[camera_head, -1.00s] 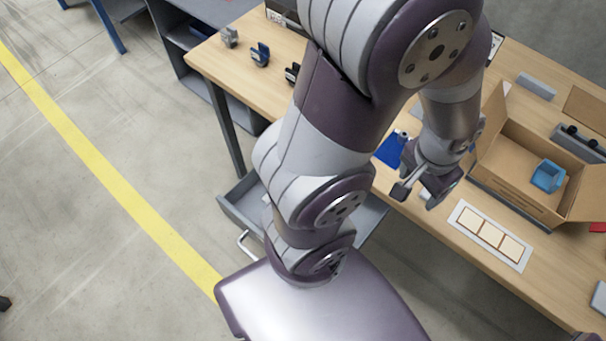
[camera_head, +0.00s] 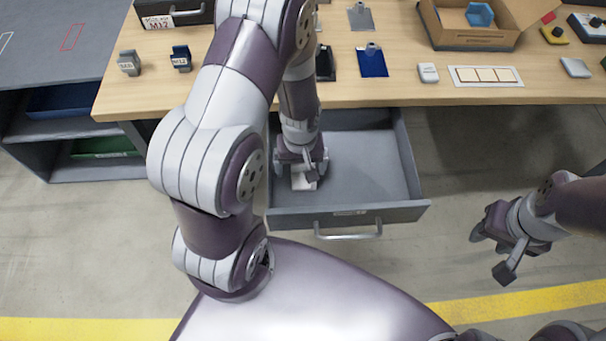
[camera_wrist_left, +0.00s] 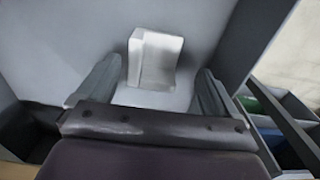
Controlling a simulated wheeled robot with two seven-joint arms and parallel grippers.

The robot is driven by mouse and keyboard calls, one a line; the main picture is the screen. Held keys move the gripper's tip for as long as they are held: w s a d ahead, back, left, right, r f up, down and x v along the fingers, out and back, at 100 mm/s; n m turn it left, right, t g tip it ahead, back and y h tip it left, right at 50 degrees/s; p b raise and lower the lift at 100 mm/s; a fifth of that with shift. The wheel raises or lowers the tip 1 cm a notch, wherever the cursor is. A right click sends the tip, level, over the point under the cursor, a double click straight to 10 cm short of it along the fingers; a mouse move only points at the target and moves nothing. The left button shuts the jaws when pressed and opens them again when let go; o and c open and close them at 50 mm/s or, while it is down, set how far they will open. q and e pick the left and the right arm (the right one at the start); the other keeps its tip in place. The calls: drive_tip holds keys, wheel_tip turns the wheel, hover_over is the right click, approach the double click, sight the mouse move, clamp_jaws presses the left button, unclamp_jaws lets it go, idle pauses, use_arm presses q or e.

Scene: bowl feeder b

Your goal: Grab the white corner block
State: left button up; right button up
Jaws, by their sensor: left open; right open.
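The white corner block (camera_head: 303,179) lies on the floor of the open grey drawer (camera_head: 372,165), near its left side. In the left wrist view the block (camera_wrist_left: 153,58) sits ahead of and between the two fingers, with a gap on each side. My left gripper (camera_head: 304,172) is open, reaching down into the drawer over the block and partly covering it in the head view. In the wrist view the left gripper (camera_wrist_left: 150,90) holds nothing. My right gripper (camera_head: 492,252) is open and empty, right of the drawer, above the floor.
The drawer's walls surround the left gripper, with a handle (camera_head: 348,232) at its front. The wooden table (camera_head: 420,92) behind holds a cardboard box (camera_head: 450,38) with a blue part (camera_head: 480,15), a white tray (camera_head: 486,76) and blue plate (camera_head: 372,62). The drawer's right half is empty.

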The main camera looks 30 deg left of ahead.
sight(303, 176)
use_arm(q)
drive_tip(key=f, duration=0.2)
drive_tip(key=w+f, duration=0.1)
drive_tip(key=shift+d+f, duration=0.15)
drive_tip(key=shift+d, duration=0.1)
drive_tip(key=shift+s+a, duration=0.1)
drive_tip(key=shift+s, duration=0.15)
drive_tip(key=shift+c, duration=0.3)
drive_tip(key=c, duration=1)
